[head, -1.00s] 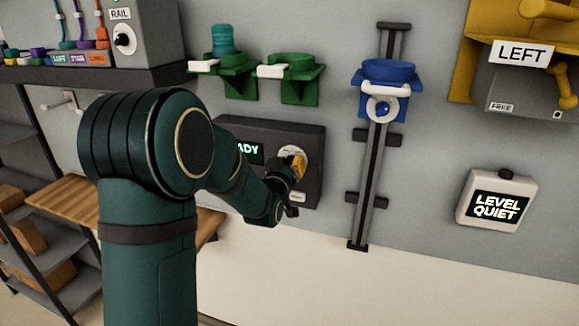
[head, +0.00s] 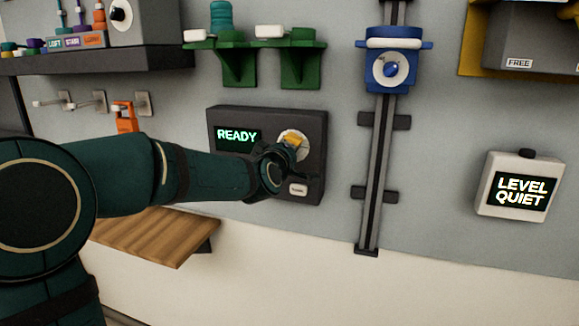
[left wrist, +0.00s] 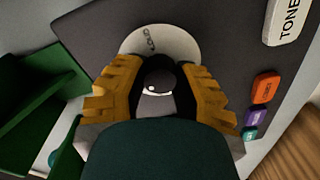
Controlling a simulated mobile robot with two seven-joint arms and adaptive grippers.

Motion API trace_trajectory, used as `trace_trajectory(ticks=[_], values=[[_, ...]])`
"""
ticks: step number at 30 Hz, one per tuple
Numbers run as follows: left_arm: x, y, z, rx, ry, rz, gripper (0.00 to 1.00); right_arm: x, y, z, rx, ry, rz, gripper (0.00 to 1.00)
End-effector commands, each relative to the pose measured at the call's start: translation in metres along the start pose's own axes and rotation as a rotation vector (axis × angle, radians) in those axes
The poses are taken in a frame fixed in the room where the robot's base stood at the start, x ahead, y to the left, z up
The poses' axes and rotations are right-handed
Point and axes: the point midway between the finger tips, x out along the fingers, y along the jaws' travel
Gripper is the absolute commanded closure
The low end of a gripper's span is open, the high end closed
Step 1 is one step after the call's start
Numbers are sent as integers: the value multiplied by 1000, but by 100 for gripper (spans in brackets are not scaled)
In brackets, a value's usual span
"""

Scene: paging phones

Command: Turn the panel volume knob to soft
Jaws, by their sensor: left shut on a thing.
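The dark panel (head: 265,115) on the wall has a lit READY screen (head: 239,137) and a pale round dial plate (head: 306,141). In the left wrist view, the dial plate (left wrist: 160,42) carries lettering that seems to read LOUD, turned over. My left gripper (head: 291,147) is at the dial. Its yellow fingers are shut on the dark volume knob (left wrist: 160,70), one on each side, in the left wrist view (left wrist: 160,82). The knob's pointer and exact setting are mostly hidden. A white wall display (head: 483,190) reads LEVEL QUIET. My right gripper is not in view.
Green brackets (head: 238,65) hang above the panel. A vertical rail (head: 369,190) with a blue holder (head: 393,70) stands to its right. A wooden shelf (head: 160,232) lies below left. In the left wrist view, a TONE button (left wrist: 289,20) and small coloured buttons (left wrist: 257,104) sit nearby.

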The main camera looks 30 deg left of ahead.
Motion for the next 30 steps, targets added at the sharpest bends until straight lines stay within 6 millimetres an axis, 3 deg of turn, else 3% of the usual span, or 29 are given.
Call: trace_trajectory(ticks=[1, 9, 28, 29, 30], values=[[0, -4, 4, -30, -5, -1, 100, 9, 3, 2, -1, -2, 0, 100], [0, -2, 3, -155, -10, -3, 100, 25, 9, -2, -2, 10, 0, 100], [0, 0, 2, -203, -12, -4, 100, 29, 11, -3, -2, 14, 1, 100], [0, 0, 2, -203, -12, -4, 67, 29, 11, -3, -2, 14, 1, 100], [0, 0, 2, -203, -11, -4, 53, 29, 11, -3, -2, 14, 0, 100]])
